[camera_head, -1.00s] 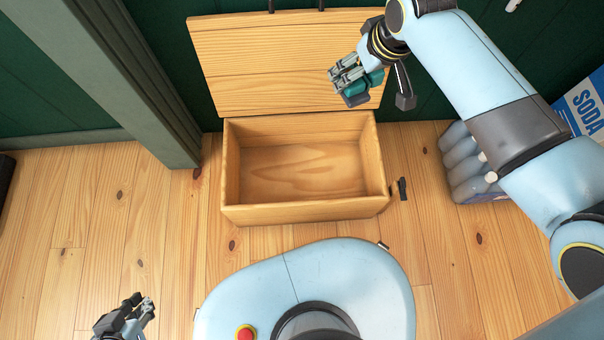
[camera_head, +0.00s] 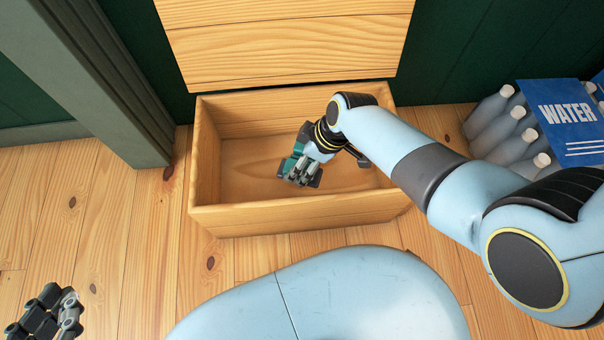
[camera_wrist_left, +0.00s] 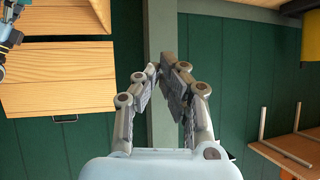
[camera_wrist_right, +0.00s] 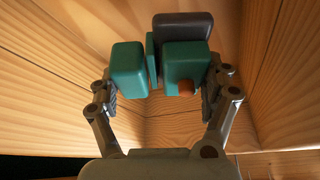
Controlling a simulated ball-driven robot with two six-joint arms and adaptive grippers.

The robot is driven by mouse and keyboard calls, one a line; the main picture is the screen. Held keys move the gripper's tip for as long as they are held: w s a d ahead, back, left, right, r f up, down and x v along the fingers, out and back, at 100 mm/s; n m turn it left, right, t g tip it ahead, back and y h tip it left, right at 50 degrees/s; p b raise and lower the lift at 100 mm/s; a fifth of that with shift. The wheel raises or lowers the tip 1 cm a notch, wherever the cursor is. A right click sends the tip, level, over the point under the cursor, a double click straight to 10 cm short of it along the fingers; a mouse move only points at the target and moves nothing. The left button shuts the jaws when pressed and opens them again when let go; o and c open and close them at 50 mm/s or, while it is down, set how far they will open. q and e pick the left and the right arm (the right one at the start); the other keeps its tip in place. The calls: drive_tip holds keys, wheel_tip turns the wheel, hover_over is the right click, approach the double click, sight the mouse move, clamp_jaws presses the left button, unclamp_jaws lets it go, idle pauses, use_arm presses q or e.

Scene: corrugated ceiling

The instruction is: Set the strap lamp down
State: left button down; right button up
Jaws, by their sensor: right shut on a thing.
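The strap lamp (camera_head: 290,164) is teal with a dark grey part. In the right wrist view the lamp (camera_wrist_right: 186,60) shows teal blocks, a dark grey block and a small orange-brown knob. My right gripper (camera_head: 303,174) is shut on it, with a finger at each side. It holds the lamp inside the open wooden box (camera_head: 300,218); whether the lamp touches the floor of the box I cannot tell. My left gripper (camera_head: 62,318) is empty, low at the left of the head view. In the left wrist view its fingertips (camera_wrist_left: 160,72) come together.
The box lid (camera_head: 290,50) stands open against the green wall. A grey post (camera_head: 120,80) rises left of the box. A pack of water bottles (camera_head: 515,125) stands to the right. Wooden floor (camera_head: 120,230) is clear at the left.

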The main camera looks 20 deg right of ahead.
wheel_tip(320, 180, down, 3)
drive_tip(key=shift+r+b, duration=0.15)
drive_tip(key=shift+b, duration=0.65)
drive_tip(key=shift+f+b, duration=0.35)
drive_tip(key=shift+f, duration=0.15)
use_arm(q)
drive_tip(key=w+d+r+m+t+h, duration=0.1)
drive_tip(key=w+r+t, duration=0.35)
drive_tip(key=r, duration=0.25)
drive_tip(key=w+d+r+t+h, duration=0.1)
drive_tip(key=w+r+t, duration=0.2)
drive_tip(key=w+r, duration=0.3)
use_arm(e)
drive_tip(key=shift+f, duration=0.1)
wheel_tip(320, 180, down, 2)
drive_tip(key=shift+f+b, duration=0.1)
drive_tip(key=shift+b, duration=0.75)
use_arm(q)
wheel_tip(320, 180, up, 16)
drive_tip(key=d+m+t+h+b, duration=0.1)
drive_tip(key=m+t+h, duration=0.3)
drive_tip(key=t, duration=0.3)
drive_tip(key=shift+s+d+r+h, duration=0.15)
drive_tip(key=shift+s+d+h, duration=0.1)
drive_tip(key=shift+s+h, duration=0.25)
use_arm(e)
drive_tip(key=shift+f, duration=0.5)
